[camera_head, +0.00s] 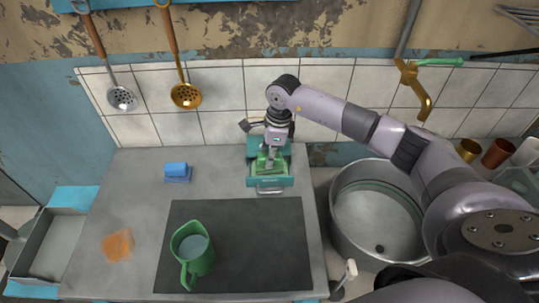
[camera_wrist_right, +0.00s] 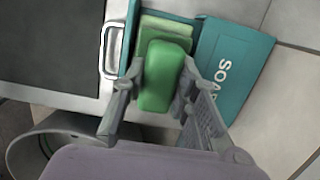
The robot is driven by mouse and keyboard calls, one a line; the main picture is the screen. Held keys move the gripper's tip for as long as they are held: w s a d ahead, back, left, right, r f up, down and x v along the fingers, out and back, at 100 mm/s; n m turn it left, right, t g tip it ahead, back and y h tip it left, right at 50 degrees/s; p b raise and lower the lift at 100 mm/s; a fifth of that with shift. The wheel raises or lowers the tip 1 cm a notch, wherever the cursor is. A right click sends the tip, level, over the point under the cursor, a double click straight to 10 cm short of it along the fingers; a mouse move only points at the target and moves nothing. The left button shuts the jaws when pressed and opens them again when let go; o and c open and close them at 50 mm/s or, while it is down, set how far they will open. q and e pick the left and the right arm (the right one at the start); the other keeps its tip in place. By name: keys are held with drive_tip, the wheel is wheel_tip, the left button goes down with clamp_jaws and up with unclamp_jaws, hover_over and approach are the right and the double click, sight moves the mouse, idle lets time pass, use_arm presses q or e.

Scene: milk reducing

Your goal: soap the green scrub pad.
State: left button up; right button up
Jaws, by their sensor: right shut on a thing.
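The green scrub pad (camera_wrist_right: 166,75) is a rounded green block with a lighter green flat layer beneath it. My right gripper (camera_wrist_right: 150,92) is shut on the block, with a finger on each side. The pad (camera_head: 262,164) is in the open teal soap box (camera_head: 270,182) on the counter, beside the wall tiles. The box's lid (camera_wrist_right: 232,68), marked "SOAP", is swung open. The pad hides the inside of the box, so I cannot tell whether it touches the soap. My left gripper is not in view.
A dark mat (camera_head: 255,240) lies in front. A round metal sink (camera_head: 375,215) is right. Ladles hang on the wall.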

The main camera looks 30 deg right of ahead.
sight(267, 155)
drive_tip(key=shift+s+f+b, duration=0.1)
drive_tip(key=shift+f+b, duration=0.5)
drive_tip(key=shift+b, duration=0.1)
idle(1.8)
drive_tip(key=shift+r+p, duration=0.5)
drive_tip(key=shift+r, duration=0.3)
drive_tip(key=shift+r+p, duration=1.5)
drive_tip(key=shift+r, duration=1.3)
